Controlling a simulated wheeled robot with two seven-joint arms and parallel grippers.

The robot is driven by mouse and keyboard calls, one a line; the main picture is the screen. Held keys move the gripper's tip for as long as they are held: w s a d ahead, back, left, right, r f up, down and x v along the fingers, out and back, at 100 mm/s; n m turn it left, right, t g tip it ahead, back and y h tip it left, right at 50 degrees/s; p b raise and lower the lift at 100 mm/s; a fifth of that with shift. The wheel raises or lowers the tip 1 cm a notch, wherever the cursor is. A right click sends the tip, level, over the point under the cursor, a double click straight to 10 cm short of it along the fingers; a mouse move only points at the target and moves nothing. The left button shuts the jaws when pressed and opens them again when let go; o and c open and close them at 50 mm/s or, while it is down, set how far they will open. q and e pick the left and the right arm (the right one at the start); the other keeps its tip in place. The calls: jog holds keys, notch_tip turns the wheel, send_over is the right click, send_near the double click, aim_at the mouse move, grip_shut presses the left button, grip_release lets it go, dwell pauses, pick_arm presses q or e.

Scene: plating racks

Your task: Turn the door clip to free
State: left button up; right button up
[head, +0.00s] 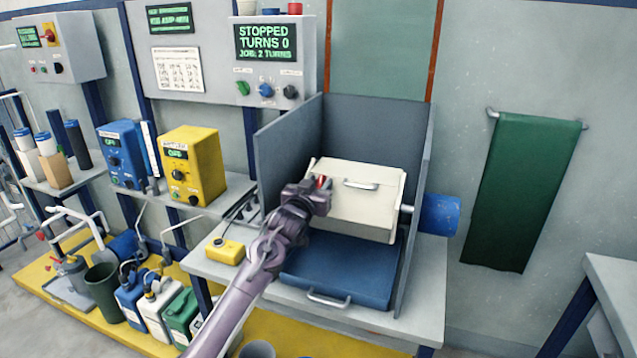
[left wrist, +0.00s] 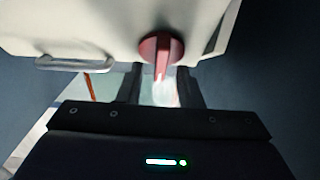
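The door clip is a red round knob with a raised handle bar. It shows in the left wrist view (left wrist: 158,47) on the cream box door, and as a small red patch in the head view (head: 323,181). The cream box (head: 365,205) has a metal handle (head: 361,185) and sits inside a grey three-sided guard. My left gripper (head: 318,184) is at the box's left front. In the left wrist view its dark fingers (left wrist: 161,84) stand apart, either side of the clip's bar end. I cannot tell whether they touch it. My right gripper is not in view.
The grey guard (head: 290,145) walls in the box at left, back and right. A blue lid with a handle (head: 340,275) lies below the box. A yellow pendant (head: 225,250) lies on the bench to the left. A screen (head: 264,41) reads "STOPPED TURNS 0".

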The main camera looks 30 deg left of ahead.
pick_arm(q)
jog(key=shift+w, duration=0.15)
grip_shut()
jog(key=shift+n, duration=0.5)
jog(key=n+y+p, duration=0.1)
jog(key=n+y, duration=0.1)
jog(key=n, duration=0.1)
jog(key=shift+n+g, duration=0.4)
jog(key=n+g+y+p, duration=0.1)
jog(key=n, duration=0.1)
jog(key=n+g+y, duration=0.1)
jog(key=n, duration=0.1)
jog(key=shift+a+n+p, duration=0.1)
jog(key=shift+n+p, duration=0.2)
jog(key=shift+p, duration=0.1)
jog(key=n+g, duration=0.1)
jog(key=n, duration=0.2)
jog(key=n+g+y+p, duration=0.1)
jog(key=n+g, duration=0.1)
jog(key=n, duration=0.1)
jog(key=shift+y, duration=0.3)
jog(key=n+g, duration=0.1)
jog(key=n, duration=0.1)
jog(key=n+g, duration=0.1)
jog(key=n, duration=0.1)
jog(key=n+p, duration=0.1)
jog(key=n, duration=0.1)
jog(key=shift+s+a+f+g, duration=0.15)
jog(key=shift+s+f+g, duration=0.1)
jog(key=shift+g, duration=0.15)
